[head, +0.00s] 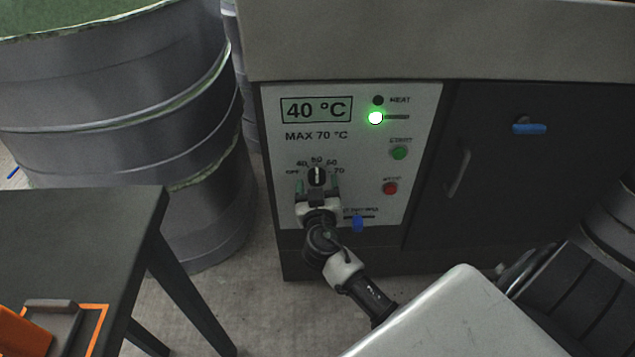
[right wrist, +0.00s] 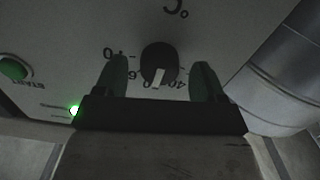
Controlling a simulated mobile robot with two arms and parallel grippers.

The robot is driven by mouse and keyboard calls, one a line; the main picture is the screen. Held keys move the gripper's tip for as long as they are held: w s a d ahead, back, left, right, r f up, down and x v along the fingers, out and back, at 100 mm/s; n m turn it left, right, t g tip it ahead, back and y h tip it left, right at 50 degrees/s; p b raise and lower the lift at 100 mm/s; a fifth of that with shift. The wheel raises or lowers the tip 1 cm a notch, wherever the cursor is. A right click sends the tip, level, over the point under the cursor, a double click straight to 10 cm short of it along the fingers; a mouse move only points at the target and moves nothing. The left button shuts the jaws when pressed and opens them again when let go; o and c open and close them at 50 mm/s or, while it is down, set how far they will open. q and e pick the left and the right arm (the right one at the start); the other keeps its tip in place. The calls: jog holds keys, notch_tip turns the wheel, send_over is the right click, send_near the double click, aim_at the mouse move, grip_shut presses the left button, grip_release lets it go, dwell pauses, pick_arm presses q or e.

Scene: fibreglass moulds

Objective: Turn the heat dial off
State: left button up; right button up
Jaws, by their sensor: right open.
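The heat dial (head: 317,175) is a round black knob on the pale control panel (head: 421,108). Its white mark points up, near the 50 on its scale; "OFF" is at the scale's left end. In the right wrist view the dial (right wrist: 159,64) sits upside down between two green-grey fingers. My right gripper (head: 317,186) is open in front of the panel, one finger on each side of the dial. In the right wrist view, gaps show between the dial and the fingers of the gripper (right wrist: 160,82). My left gripper is not in view.
The display (head: 316,109) reads 40 °C. A green lamp (head: 376,118) is lit below a dark heat lamp (head: 378,100). Metal drums (head: 110,100) and a dark table (head: 70,225) stand left.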

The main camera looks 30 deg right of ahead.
jog(key=shift+w+d, duration=0.2)
jog(key=shift+w, duration=0.15)
jog(key=shift+c, duration=0.4)
jog(key=c, duration=0.8)
jog(key=shift+c, duration=0.2)
